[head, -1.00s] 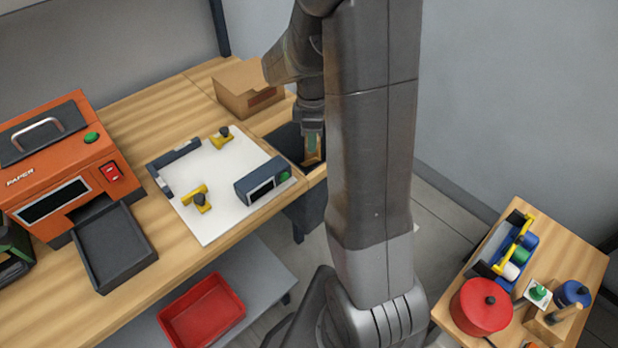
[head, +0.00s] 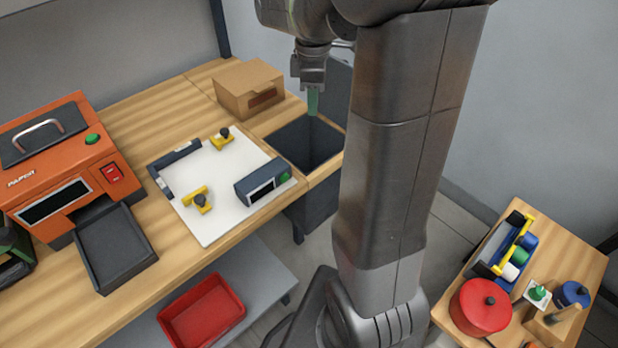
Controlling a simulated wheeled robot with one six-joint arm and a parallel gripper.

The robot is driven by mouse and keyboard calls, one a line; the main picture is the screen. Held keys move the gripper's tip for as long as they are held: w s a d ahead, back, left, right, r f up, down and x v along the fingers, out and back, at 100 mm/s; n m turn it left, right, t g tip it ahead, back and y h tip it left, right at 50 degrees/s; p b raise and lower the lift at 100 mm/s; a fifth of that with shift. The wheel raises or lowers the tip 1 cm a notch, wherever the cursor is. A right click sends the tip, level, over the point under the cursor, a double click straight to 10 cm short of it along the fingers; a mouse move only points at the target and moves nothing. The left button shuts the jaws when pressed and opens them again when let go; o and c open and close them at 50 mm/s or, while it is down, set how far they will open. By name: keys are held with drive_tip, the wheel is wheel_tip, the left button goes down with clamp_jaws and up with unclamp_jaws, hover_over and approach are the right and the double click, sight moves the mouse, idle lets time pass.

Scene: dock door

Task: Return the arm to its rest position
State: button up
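My gripper (head: 312,98) hangs pointing down at the top middle of the head view, above the dark open bin (head: 308,185) set into the table's far right end. Green finger pads show at its tip. From this angle I cannot see a gap between the fingers or anything held. My arm rises through the middle of the view and hides part of the wall and floor behind it.
A cardboard box (head: 246,92) stands beside the bin. A white board with yellow clamps (head: 222,190) and an orange paper machine (head: 70,160) are on the table (head: 165,115). A red tray (head: 203,312) lies below. A small table (head: 575,245) at right holds a red pot (head: 480,307).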

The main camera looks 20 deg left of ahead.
drive_tip(key=shift+r, duration=0.85)
drive_tip(key=shift+f, duration=0.1)
wheel_tip(320, 180, down, 13)
wheel_tip(320, 180, up, 4)
drive_tip(key=p, duration=0.3)
drive_tip(key=shift+f, duration=0.1)
